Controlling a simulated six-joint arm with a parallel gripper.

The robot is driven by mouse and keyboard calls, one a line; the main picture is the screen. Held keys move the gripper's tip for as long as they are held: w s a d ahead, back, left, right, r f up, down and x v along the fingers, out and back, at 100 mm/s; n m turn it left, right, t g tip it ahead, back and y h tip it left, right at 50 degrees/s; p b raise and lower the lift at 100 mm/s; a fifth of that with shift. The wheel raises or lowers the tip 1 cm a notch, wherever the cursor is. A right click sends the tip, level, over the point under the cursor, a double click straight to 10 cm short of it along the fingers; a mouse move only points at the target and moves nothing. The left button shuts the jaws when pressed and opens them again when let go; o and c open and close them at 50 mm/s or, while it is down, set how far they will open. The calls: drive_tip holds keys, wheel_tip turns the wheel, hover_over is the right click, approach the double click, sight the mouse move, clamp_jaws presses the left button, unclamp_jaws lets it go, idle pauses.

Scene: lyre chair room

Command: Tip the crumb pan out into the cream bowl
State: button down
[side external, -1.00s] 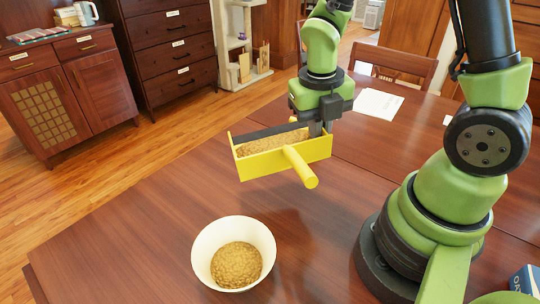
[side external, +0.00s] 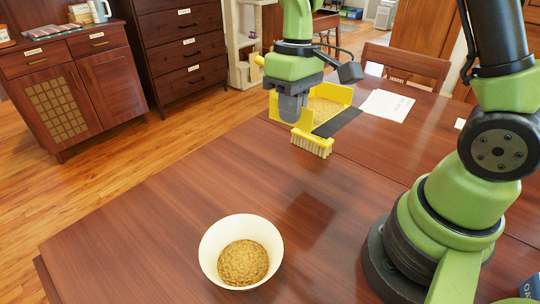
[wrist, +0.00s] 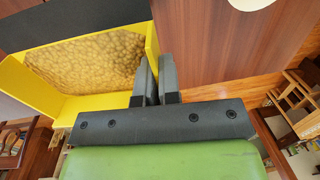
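The yellow crumb pan (side external: 341,95) is held above the table, turned with its dark lip (side external: 338,122) toward the front right. Tan crumbs (side external: 325,108) lie in it; it fills the left of the wrist view (wrist: 75,105). My gripper (side external: 292,108) is shut on the pan's side wall, its fingers close together in the wrist view (wrist: 157,80). The cream bowl (side external: 213,252) stands upright at the table's front, apart from the pan, with tan crumbs (side external: 243,263) in its bottom. Part of its rim shows at the top of the wrist view (wrist: 250,3).
A yellow brush head (side external: 311,143) with pale bristles shows below my gripper; I cannot tell what it rests on. White paper (side external: 387,105) lies on the table behind. A chair (side external: 405,62) stands at the far edge. The table between pan and bowl is clear.

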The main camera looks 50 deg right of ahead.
drive_tip(key=w+a+f, duration=0.2)
drive_tip(key=w+a, duration=0.1)
drive_tip(key=a, duration=0.8)
drive_tip(key=w+a+f, duration=0.1)
drive_tip(key=w+a, duration=0.1)
drive_tip(key=a, duration=1)
drive_tip(key=s+a+f, duration=0.2)
drive_tip(key=s+a, duration=0.3)
drive_tip(key=a, duration=0.4)
drive_tip(key=s+a+f, duration=0.2)
drive_tip(key=s+a, duration=0.4)
drive_tip(key=a, duration=0.2)
drive_tip(key=shift+a+f+n, duration=0.15)
drive_tip(key=shift+a+n, duration=0.15)
drive_tip(key=shift+a, duration=0.05)
drive_tip(key=shift+s, duration=0.15)
